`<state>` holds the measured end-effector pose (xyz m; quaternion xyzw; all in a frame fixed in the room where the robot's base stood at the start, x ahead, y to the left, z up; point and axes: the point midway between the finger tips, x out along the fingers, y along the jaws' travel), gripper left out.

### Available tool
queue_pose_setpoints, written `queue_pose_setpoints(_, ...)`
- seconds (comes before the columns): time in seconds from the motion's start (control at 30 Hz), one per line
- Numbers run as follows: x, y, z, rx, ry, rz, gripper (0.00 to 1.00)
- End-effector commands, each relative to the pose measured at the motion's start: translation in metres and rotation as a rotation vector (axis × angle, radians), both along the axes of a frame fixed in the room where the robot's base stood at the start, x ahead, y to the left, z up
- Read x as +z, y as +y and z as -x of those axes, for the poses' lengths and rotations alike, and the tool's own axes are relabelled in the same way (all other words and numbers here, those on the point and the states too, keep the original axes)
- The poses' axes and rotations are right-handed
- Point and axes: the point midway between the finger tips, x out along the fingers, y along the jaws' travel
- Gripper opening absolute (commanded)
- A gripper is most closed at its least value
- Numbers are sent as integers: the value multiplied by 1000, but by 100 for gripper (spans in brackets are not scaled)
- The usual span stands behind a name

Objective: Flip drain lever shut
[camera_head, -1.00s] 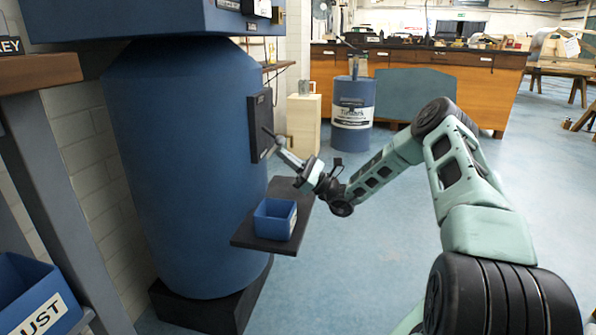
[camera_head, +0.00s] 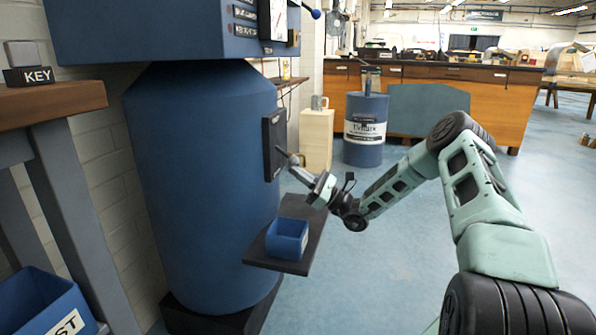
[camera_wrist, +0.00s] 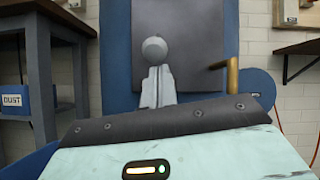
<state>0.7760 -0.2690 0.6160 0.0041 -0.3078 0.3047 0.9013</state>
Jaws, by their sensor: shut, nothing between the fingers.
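A dark panel (camera_head: 274,146) is fixed on the side of the blue drum (camera_head: 205,170). A grey lever with a round knob (camera_wrist: 154,48) stands in front of this panel in the wrist view, its knob up. My gripper (camera_head: 298,162) is shut and empty. Its grey fingers (camera_wrist: 156,86) point at the panel and cover the lower part of the lever. I cannot tell whether the fingertips touch the lever.
A blue bin (camera_head: 287,238) sits on a dark shelf (camera_head: 270,260) below my gripper. A brass-coloured bent piece (camera_wrist: 231,76) juts out at the panel's right. The blue floor to the right is open.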

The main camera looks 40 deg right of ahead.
Motion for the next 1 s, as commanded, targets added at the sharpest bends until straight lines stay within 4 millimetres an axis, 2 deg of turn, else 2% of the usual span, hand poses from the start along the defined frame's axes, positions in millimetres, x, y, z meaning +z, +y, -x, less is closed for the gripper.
queue_pose_setpoints(0.47,12,-4,5,-1,65,50,0)
queue_pose_setpoints(1.0,44,-15,19,-1,318,249,0)
